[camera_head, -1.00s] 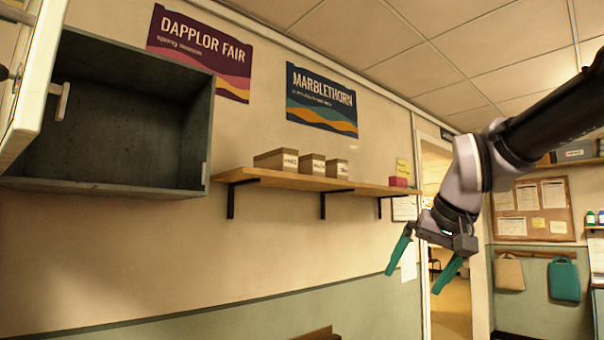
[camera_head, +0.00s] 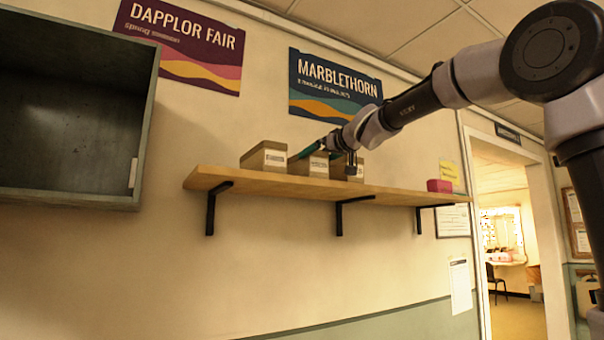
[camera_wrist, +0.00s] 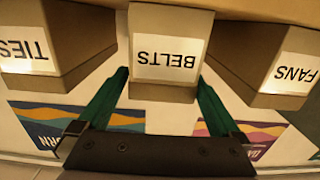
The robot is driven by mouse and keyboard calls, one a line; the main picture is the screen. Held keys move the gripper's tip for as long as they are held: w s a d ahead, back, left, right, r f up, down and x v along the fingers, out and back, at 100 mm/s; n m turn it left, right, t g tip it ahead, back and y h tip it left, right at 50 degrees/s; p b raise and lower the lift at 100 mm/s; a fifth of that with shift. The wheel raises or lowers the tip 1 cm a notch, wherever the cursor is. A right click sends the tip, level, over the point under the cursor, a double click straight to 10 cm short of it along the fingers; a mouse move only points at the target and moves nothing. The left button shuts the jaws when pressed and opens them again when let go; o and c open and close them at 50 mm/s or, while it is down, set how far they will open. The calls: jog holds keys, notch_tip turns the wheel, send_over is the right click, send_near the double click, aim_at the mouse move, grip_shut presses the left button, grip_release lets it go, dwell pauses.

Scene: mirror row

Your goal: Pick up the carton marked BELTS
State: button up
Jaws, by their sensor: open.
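The BELTS carton (camera_wrist: 168,55) is a brown box with a white label, upside down in the wrist view, at its centre. It is the middle of three cartons on the shelf; in the head view it (camera_head: 310,169) is partly covered by my gripper. My gripper (camera_head: 318,153) is at the cartons, above the shelf. In the wrist view its green fingers (camera_wrist: 163,80) are open, one on either side of the BELTS carton's label end. I cannot tell whether either finger touches it.
The FANS carton (camera_wrist: 290,72) and TIES carton (camera_wrist: 28,50) flank it closely, with narrow gaps. The wooden shelf (camera_head: 240,184) stands on black brackets. A red box (camera_head: 439,186) sits at its right end. An open wall cabinet (camera_head: 66,197) hangs at left.

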jog(key=x, duration=0.6)
jog(key=shift+w+a+f, duration=0.15)
jog(key=shift+a+f, duration=0.1)
jog(key=shift+f, duration=0.05)
jog(key=c, duration=1.4)
jog(key=shift+r, duration=0.2)
